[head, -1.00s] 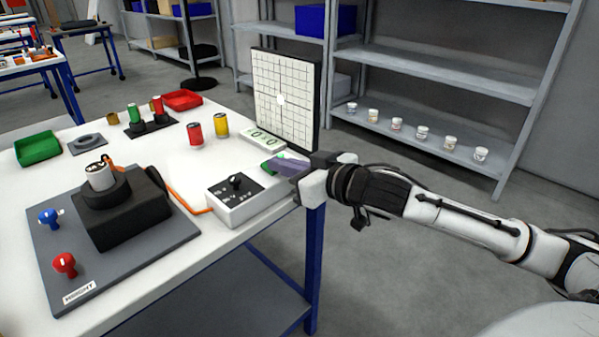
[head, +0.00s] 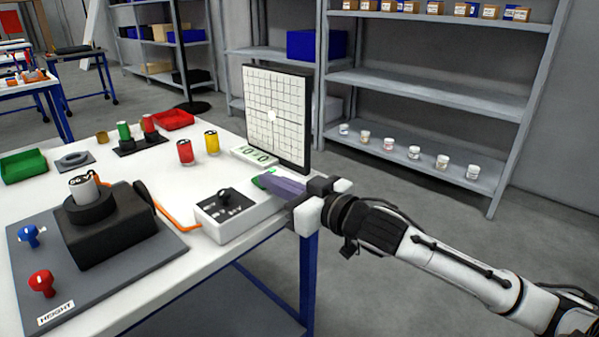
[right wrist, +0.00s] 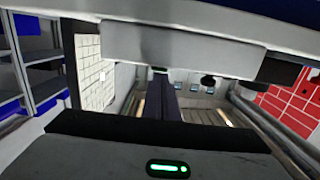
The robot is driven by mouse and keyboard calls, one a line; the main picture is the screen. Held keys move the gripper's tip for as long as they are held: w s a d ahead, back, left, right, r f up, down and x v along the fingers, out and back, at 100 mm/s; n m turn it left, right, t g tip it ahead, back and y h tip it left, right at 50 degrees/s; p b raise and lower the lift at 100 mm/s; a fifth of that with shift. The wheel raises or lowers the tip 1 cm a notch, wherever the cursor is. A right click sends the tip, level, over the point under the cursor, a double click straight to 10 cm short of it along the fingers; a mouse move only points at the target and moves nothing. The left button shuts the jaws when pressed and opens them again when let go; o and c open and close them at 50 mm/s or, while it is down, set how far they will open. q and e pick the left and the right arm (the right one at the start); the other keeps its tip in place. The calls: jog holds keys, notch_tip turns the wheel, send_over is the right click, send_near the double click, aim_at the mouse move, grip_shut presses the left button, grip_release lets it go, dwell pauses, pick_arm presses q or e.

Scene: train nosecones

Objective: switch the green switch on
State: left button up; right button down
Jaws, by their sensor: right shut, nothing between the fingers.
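The green switch (head: 261,181) shows as a small green patch at the table's right edge, between the display and the knob box. My right gripper's purple fingers hide most of it. My right gripper (head: 272,184) is shut and empty, with its fingertips right at the green patch. I cannot tell whether they touch it or which way the switch is set. My left gripper is not in view.
A display with green digits (head: 255,156) and an upright grid board (head: 275,105) stand just behind the fingertips. Yellow (head: 211,142) and red (head: 185,152) cylinders stand farther back. Shelves (head: 440,100) rise behind.

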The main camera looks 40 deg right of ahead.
jog(key=s+d+r+p, duration=0.1)
jog(key=s+r, duration=0.3)
jog(key=s, duration=0.6)
jog(key=shift+s+d+r+p, duration=0.15)
jog(key=shift+d+r+p, duration=0.2)
jog(key=shift+p, duration=0.4)
jog(key=s+a+f+m+g+h+p, duration=0.1)
jog(key=s+f+g, duration=0.15)
jog(key=f, duration=0.95)
jog(key=s+a+f+g+h, duration=0.1)
jog(key=s+f+g, duration=0.15)
jog(key=f, duration=0.95)
jog(key=s+a+f+n+g+y, duration=0.1)
jog(key=s+a+f+g, duration=0.2)
jog(key=s+a+f, duration=0.8)
jog(key=a+f, duration=0.3)
jog(key=shift+a+y+p, duration=0.3)
jog(key=shift+a+p, duration=0.05)
jog(key=shift+a, duration=0.05)
